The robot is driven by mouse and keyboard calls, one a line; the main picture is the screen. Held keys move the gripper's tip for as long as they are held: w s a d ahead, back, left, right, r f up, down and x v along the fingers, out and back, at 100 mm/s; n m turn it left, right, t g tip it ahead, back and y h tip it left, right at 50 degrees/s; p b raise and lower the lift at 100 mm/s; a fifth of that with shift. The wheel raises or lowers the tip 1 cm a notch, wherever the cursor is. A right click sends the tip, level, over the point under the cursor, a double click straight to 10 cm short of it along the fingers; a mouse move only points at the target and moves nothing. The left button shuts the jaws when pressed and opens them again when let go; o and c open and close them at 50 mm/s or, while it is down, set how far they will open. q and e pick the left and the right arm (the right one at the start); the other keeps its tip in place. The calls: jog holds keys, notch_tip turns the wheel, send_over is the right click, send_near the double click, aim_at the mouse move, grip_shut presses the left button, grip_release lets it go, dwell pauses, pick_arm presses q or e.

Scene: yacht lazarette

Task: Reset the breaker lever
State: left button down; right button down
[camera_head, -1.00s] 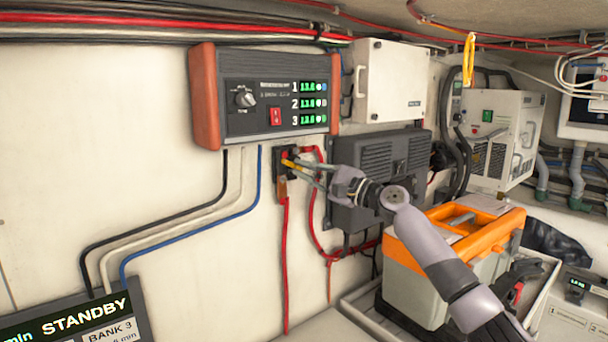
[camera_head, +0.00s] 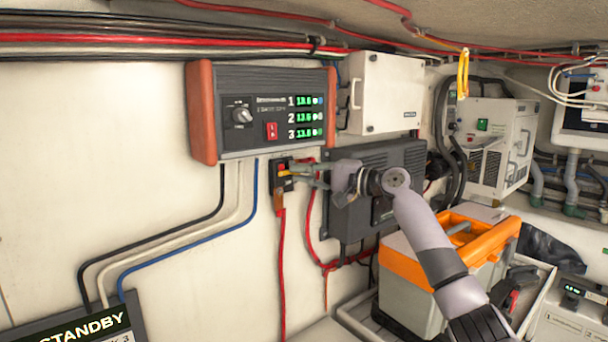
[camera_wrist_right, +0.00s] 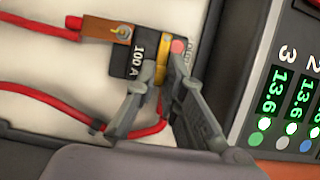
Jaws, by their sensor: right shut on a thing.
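The breaker (camera_head: 278,180) is a small black block on the wall below the red-ended panel. In the right wrist view its body (camera_wrist_right: 138,62) reads "100 A", with a red button (camera_wrist_right: 178,46) beside the label. The yellow breaker lever (camera_wrist_right: 160,74) stands out from its front and lies between my right gripper's fingertips (camera_wrist_right: 159,86). My right gripper (camera_head: 293,173) is shut on the lever, reaching in from the right in the head view. The fingers hide part of the lever and breaker face. My left gripper is out of view.
The panel (camera_head: 271,100) with green readouts is just above the breaker. A dark finned box (camera_head: 400,158) and a white box (camera_head: 385,92) are to its right. Red cables (camera_head: 282,265) hang below. An orange-lidded toolbox (camera_head: 405,285) stands under my right arm.

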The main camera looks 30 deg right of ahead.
dwell(0.3)
jog(key=c, duration=1.7)
grip_release()
jog(key=v, duration=1.2)
